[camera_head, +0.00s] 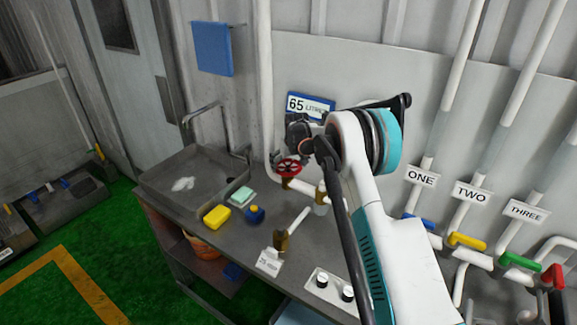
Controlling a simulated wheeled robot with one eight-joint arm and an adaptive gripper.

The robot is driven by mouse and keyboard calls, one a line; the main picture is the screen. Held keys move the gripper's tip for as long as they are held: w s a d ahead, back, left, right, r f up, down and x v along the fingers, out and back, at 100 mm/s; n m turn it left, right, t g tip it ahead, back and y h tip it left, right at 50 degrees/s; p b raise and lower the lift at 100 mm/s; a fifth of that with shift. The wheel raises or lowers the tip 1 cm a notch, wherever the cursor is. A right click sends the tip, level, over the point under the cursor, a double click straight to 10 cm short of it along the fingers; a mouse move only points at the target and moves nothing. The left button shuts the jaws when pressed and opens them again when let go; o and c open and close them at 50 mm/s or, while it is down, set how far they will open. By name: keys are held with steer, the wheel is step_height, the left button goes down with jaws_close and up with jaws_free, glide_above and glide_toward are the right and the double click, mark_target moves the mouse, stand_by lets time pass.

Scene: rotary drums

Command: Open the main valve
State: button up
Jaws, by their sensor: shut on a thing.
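A red round valve wheel (289,169) sits on the white pipe at the back of the grey counter, below the sign reading 65 LITRES. It is the likely main valve, though no label on it can be read. My gripper (281,158) is at the end of my arm, reaching down to the wheel from above and behind. It is shut on the wheel's rim; the fingers are small and dark, so the exact contact is hard to see. My arm hides part of the wall and pipework to the right.
A sink (190,185) is at the counter's left. A yellow sponge (217,216), a blue-topped item (255,214) and a brass-based lever (282,240) stand on the counter. Blue, yellow (467,241), green and red handles sit on pipes at right, under labels ONE, TWO, THREE.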

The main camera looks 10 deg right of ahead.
steer(key=n+b, duration=0.1)
steer(key=n+y+b, duration=0.1)
steer(key=n, duration=0.1)
steer(key=n+b, duration=0.1)
steer(key=shift+w+d+f+n+g+y, duration=0.1)
steer(key=shift+d+n+g+y, duration=0.2)
steer(key=shift+n+y, duration=0.1)
steer(key=shift+w+n+g+y+b, duration=0.1)
steer(key=shift+n+g+y+b, duration=0.3)
steer(key=shift+n, duration=0.65)
steer(key=shift+n+g+y+b, duration=0.15)
steer(key=shift+n+b, duration=0.3)
steer(key=shift+n, duration=0.6)
steer(key=o, duration=0.7)
steer(key=shift+v, duration=3.85)
